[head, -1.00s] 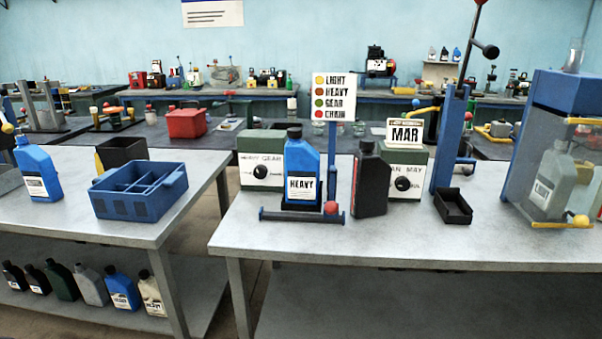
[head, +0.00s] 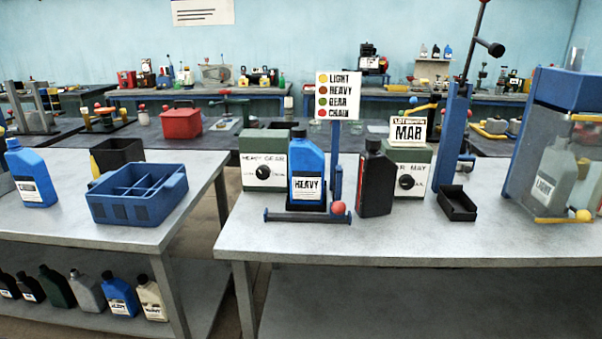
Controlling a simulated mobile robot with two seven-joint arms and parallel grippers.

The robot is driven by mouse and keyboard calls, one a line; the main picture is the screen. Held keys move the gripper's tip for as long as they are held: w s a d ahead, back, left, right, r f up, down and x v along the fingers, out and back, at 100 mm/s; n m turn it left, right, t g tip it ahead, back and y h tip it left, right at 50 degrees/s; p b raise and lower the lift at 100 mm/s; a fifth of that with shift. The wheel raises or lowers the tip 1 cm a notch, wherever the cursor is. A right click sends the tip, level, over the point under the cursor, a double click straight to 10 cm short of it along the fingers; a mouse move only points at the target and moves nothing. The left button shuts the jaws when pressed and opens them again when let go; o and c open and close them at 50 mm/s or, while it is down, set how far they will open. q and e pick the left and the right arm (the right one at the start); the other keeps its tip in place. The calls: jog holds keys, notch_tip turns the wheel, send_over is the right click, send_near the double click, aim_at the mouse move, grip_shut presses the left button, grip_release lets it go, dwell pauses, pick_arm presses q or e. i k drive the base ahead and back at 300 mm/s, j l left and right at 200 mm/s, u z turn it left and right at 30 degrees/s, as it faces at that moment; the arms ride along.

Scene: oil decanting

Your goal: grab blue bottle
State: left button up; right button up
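A blue bottle (head: 307,172) with a black cap and a label reading HEAVY stands upright on the right table, behind a low bar with a red ball. Another blue bottle (head: 31,175) with a white label stands upright on the left table, near the left edge of the picture. A third blue bottle (head: 120,295) stands on the shelf under the left table, in a row of bottles. Neither of my grippers is in view.
A black bottle (head: 375,181) stands right of the HEAVY bottle. Dial boxes (head: 264,178) and a sign (head: 337,97) stand behind. A blue divided crate (head: 138,207) is on the left table (head: 60,225). The right table's (head: 380,238) front strip is clear. A gap separates the tables.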

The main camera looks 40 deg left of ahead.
aim_at(307, 161)
jog(key=k+j, duration=0.1)
jog(key=j, duration=0.3)
jog(key=k+j+z, duration=0.15)
jog(key=j, duration=0.2)
jog(key=k+j, duration=0.1)
jog(key=j, duration=0.3)
jog(key=k+j+z, duration=0.15)
jog(key=j, duration=0.2)
jog(key=k+j, duration=0.1)
jog(key=j, duration=0.25)
jog(key=k+j+z, duration=0.1)
jog(key=j, duration=0.25)
